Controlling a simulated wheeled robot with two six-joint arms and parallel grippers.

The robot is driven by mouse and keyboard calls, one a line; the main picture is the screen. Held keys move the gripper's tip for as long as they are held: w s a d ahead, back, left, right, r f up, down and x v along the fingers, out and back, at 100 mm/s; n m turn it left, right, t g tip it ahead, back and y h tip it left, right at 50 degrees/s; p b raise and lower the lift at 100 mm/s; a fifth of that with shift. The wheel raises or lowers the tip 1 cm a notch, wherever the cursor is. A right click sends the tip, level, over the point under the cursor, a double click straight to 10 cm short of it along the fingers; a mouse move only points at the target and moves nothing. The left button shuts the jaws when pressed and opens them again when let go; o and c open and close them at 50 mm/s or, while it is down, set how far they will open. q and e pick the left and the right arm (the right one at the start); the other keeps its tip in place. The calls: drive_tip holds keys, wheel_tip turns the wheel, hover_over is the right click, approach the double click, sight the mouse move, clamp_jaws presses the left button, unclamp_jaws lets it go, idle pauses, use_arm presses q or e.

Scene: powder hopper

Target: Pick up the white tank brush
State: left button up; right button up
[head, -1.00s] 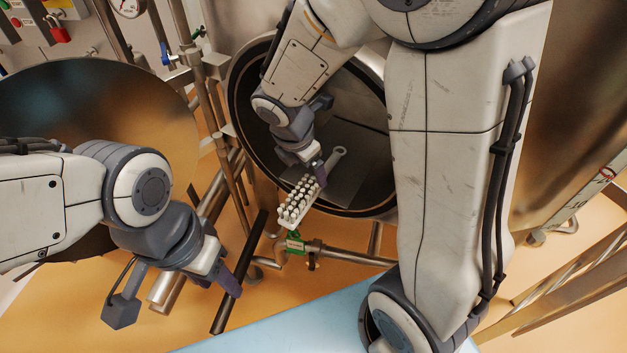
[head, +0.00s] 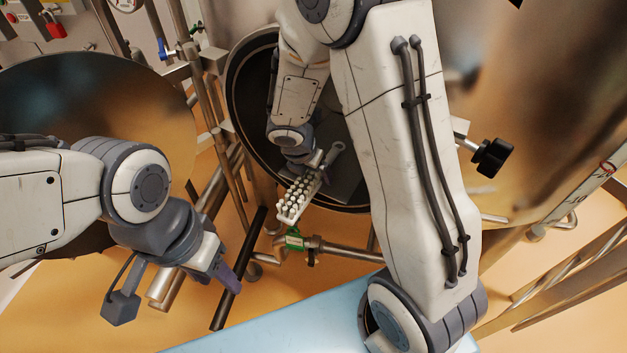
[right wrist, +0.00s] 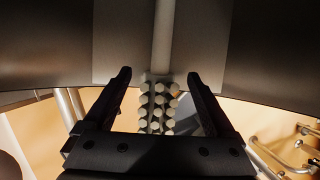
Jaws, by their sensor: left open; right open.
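The white tank brush (head: 296,198) lies at the lower edge of the round hopper opening. Its bristle tufts jut out past the rim and its grey handle points up into the opening. My right gripper (head: 315,172) is over the brush, near where head and handle meet. In the right wrist view the open fingers (right wrist: 159,78) stand on either side of the brush (right wrist: 157,106), with gaps showing. The lower part of the head is hidden by the gripper body there. My left gripper (head: 226,274) is open and empty, lower left, away from the brush.
The dark round hopper opening (head: 244,100) surrounds my right forearm. Pipes with a green-handled valve (head: 295,240) run below the brush. A round metal lid (head: 90,85) stands at the left, and a black knob (head: 492,158) sticks out at the right.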

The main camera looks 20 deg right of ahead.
drive_tip(key=shift+w+d+f, duration=0.1)
drive_tip(key=shift+f, duration=0.25)
clamp_jaws()
drive_tip(key=shift+r, duration=0.1)
